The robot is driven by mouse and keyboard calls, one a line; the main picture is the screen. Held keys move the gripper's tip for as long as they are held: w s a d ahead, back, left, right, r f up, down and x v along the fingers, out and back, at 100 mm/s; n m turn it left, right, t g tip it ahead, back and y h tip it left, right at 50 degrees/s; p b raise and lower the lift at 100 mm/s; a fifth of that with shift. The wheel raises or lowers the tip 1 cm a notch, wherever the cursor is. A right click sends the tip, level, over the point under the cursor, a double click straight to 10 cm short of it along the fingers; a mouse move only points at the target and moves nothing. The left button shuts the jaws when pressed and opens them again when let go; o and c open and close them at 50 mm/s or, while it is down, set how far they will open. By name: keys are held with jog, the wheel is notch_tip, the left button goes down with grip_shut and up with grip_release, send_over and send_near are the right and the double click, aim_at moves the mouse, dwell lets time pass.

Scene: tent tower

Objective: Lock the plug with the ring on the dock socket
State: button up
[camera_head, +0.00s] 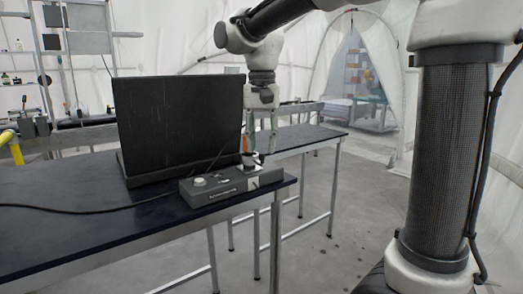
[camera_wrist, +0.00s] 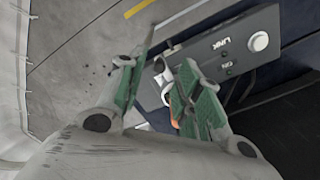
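The grey dock (camera_head: 225,187) lies on the front edge of the dark table, below my gripper. A plug with an orange part (camera_head: 246,144) stands at the socket near the dock's right end, with a pale ring (camera_head: 248,159) at its base. In the wrist view the orange part (camera_wrist: 174,118) shows partly behind the right finger, and a pale ring-like part (camera_wrist: 164,76) shows between the fingers. My gripper (camera_head: 261,148) points down with its fingers apart, close to the plug; it also shows in the wrist view (camera_wrist: 168,58). Finger contact and the ring's lock position cannot be told.
A black monitor-like panel (camera_head: 178,125) stands on the table (camera_head: 60,235) behind the dock. A dark cable (camera_head: 95,211) runs left from the dock. The dock has a white round knob (camera_wrist: 258,41) beside the "LINK" label. Open floor (camera_head: 330,235) lies to the right.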

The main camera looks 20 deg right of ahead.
jog(key=shift+f, duration=1.3)
jog(key=shift+c, duration=0.2)
grip_shut()
